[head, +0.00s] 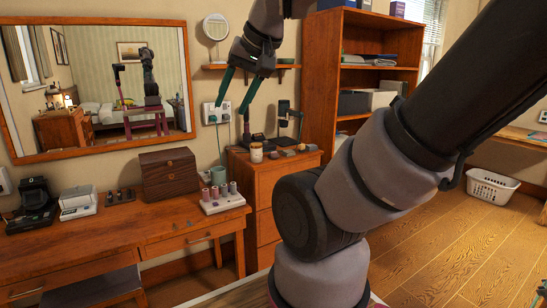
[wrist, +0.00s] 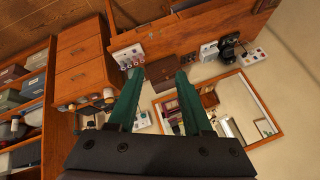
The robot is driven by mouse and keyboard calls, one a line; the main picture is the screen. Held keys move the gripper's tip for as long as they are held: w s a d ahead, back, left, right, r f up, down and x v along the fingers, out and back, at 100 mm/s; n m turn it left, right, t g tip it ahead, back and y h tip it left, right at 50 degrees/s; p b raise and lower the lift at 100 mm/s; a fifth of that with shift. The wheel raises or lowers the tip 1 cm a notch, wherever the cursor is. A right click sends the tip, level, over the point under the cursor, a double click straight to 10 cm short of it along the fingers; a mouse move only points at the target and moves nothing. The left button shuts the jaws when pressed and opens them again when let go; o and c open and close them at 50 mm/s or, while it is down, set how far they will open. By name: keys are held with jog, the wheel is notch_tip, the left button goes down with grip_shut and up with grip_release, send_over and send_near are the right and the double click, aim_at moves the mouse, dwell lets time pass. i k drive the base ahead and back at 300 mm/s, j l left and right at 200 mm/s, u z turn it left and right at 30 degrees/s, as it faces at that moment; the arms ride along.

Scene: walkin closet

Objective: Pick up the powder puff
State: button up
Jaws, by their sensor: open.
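My gripper (head: 231,108) is raised in front of the wall, its two teal fingers spread and pointing down, with nothing between them. In the wrist view the fingers (wrist: 160,74) are also apart and empty. Several small items lie on top of the wooden drawer chest (head: 265,196), below and to the right of my gripper. Among them are a dark low piece (head: 288,153) and a tan piece (head: 302,147). They are too small to tell which, if any, is the powder puff.
A cream jar (head: 256,153) and a dark stand (head: 284,120) share the chest top. The vanity to the left holds a brown box (head: 168,174), a bottle tray (head: 222,198) and a green cup (head: 218,175). A mirror (head: 100,85) and small shelf (head: 250,67) are on the wall.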

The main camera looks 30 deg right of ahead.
aim_at(274, 155)
jog(key=i+l, duration=1.25)
jog(key=l, duration=0.25)
jog(key=l+z, duration=0.05)
